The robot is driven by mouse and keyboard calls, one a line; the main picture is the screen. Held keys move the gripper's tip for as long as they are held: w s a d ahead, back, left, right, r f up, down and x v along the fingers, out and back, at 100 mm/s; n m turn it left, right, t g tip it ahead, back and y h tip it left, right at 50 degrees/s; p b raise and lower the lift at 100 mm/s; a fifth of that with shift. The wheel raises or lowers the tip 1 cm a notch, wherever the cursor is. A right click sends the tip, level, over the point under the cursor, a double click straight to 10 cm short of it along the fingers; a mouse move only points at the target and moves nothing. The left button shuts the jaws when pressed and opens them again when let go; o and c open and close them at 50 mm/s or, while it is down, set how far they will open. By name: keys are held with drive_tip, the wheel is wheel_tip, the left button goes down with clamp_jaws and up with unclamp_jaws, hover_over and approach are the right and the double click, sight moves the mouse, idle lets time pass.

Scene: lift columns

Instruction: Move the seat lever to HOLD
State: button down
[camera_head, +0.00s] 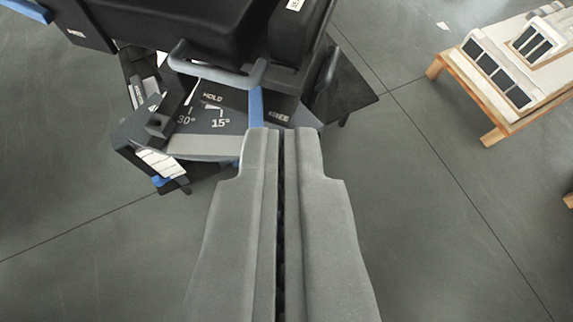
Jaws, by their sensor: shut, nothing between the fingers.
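The seat (220,28) is a large black body at the top of the view. Below it is a dark marked panel (232,122) with the word HOLD, 15° and 30° in white. A grey looped bar (215,80) crosses above the markings, and a blue strip (256,106) runs down the panel's right side. I cannot tell for sure which part is the seat lever or its setting. My gripper (283,131) is shut and empty, its tips at the panel's lower right edge. It hides what lies beneath; contact cannot be told.
A grey ledge (203,146) borders the panel's lower side, with black brackets (150,125) to the left. A wooden stand (520,115) carrying white and dark panels is at the upper right. The grey tiled floor (430,225) is clear between.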

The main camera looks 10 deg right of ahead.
sight(256, 104)
drive_tip(key=w+d+f+n+g+y, duration=0.1)
drive_tip(key=w+d+f+g+y, duration=0.3)
drive_tip(key=w+f, duration=0.65)
drive_tip(key=w+d+f+n+g+y, duration=0.15)
drive_tip(key=w+d+f+g, duration=0.45)
drive_tip(key=f, duration=0.7)
drive_tip(key=w+a+f+t, duration=0.2)
drive_tip(key=w+a+f, duration=0.2)
drive_tip(key=a+f, duration=0.3)
drive_tip(key=shift+w+a+f+m+y, duration=0.15)
drive_tip(key=shift+a+f+m+y, duration=0.2)
drive_tip(key=shift+a, duration=1.1)
drive_tip(key=a+m, duration=0.1)
drive_tip(key=s+a+m+t+h, duration=0.1)
drive_tip(key=a, duration=0.1)
drive_tip(key=shift+r+m, duration=0.1)
drive_tip(key=shift+m, duration=0.2)
drive_tip(key=shift+a+m+t+h, duration=0.5)
drive_tip(key=shift+a+m+t, duration=0.1)
drive_tip(key=shift+a+m, duration=0.35)
